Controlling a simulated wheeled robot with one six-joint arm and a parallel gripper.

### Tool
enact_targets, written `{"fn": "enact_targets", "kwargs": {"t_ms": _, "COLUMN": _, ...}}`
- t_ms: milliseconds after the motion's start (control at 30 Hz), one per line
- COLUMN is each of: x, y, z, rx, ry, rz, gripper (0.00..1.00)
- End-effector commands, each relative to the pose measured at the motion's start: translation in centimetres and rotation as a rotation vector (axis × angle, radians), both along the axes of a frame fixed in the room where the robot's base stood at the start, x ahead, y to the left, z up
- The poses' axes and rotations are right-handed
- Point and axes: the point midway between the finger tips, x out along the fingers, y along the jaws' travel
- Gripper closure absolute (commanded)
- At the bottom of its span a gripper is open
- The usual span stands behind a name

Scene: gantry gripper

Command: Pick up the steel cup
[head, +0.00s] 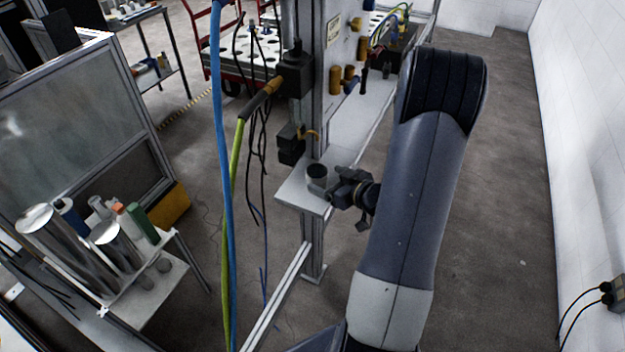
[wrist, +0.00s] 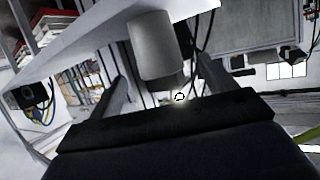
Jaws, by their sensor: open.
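The steel cup (head: 317,182) stands upright on the end of a narrow light shelf (head: 290,194) in the head view, its dark opening facing up. My gripper (head: 338,190) is just right of the cup, at about its height. In the wrist view the picture is turned over, and the cup (wrist: 158,48) looks plain grey and hangs from the shelf edge. My gripper (wrist: 164,72) is open there, one finger on each side of the cup in the picture. I cannot tell how far the cup sits between the fingers. Nothing is held.
An upright metal post (head: 308,85) rises behind the cup, with a small black box (head: 291,143) on it. A blue hose (head: 221,170) and dark cables hang to the left. Metal cylinders (head: 70,250) stand on a lower left shelf. The floor at right is clear.

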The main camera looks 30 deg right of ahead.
Motion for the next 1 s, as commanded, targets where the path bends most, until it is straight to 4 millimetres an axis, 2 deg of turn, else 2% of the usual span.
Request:
{"fn": "enact_targets", "kwargs": {"t_ms": 100, "x": 1.3, "y": 0.4, "z": -0.5, "rx": -0.001, "ry": 0.001, "rz": 0.003, "gripper": 0.21}}
{"fn": "enact_targets", "kwargs": {"t_ms": 333, "x": 2.7, "y": 0.8, "z": -1.0, "rx": -0.001, "ry": 0.001, "rz": 0.002, "gripper": 0.21}}
{"fn": "enact_targets", "kwargs": {"t_ms": 633, "x": 6.0, "y": 1.7, "z": -2.4, "rx": -0.002, "ry": 0.001, "rz": 0.002, "gripper": 0.21}}
{"fn": "enact_targets", "kwargs": {"t_ms": 933, "x": 6.5, "y": 1.8, "z": -2.7, "rx": -0.002, "ry": 0.0, "rz": -0.002, "gripper": 0.21}}
{"fn": "enact_targets", "kwargs": {"t_ms": 1000, "x": 6.5, "y": 1.8, "z": -2.7, "rx": -0.002, "ry": -0.001, "rz": -0.001, "gripper": 0.25}}
